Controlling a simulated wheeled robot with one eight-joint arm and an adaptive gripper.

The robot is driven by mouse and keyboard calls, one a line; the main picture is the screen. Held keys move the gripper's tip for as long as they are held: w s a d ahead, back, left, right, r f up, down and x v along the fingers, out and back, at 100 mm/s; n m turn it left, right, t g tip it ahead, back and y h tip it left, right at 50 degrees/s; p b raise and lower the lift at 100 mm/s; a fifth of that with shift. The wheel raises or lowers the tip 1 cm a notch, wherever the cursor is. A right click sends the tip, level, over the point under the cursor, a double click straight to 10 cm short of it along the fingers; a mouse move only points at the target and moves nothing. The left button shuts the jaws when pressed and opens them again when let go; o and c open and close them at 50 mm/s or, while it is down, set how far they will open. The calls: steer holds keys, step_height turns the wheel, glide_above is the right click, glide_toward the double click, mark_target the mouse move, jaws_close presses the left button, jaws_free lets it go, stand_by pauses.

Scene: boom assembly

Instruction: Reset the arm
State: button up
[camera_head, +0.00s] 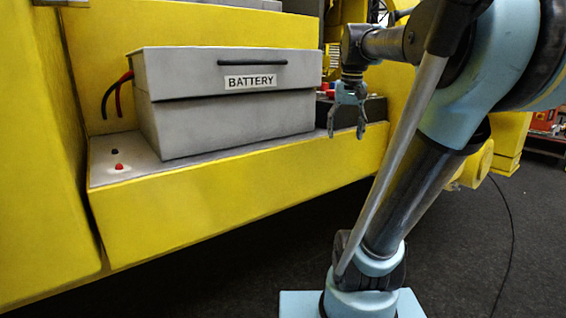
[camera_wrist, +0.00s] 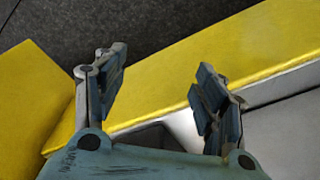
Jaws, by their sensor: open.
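My gripper (camera_head: 347,119) is open and empty in the head view, with its fingers pointing down. It hangs in front of the right end of the yellow ledge, just right of the grey battery box. In the wrist view my gripper (camera_wrist: 160,92) shows its two fingers spread wide with nothing between them. Yellow ledge and dark floor show beyond the fingers. My arm comes from the lower right and bends over to the gripper in the head view.
The grey battery box (camera_head: 215,118) stands closed on the yellow ledge (camera_head: 235,190). A red knob (camera_head: 119,167) is at the ledge's left end. A dark box (camera_head: 374,109) sits behind my gripper. Dark floor (camera_head: 455,260) is open at lower right, with a thin cable.

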steer(key=s+f, duration=0.8)
steer(key=f, duration=0.5)
steer(key=s+f+n, duration=0.1)
steer(key=s+f, duration=0.7)
steer(key=f, duration=0.6)
steer(key=shift+a+t, duration=0.4)
steer(key=shift+f, duration=0.1)
steer(key=shift+w+f+n, duration=0.2)
steer(key=shift+w+n, duration=0.1)
steer(key=shift+w, duration=0.15)
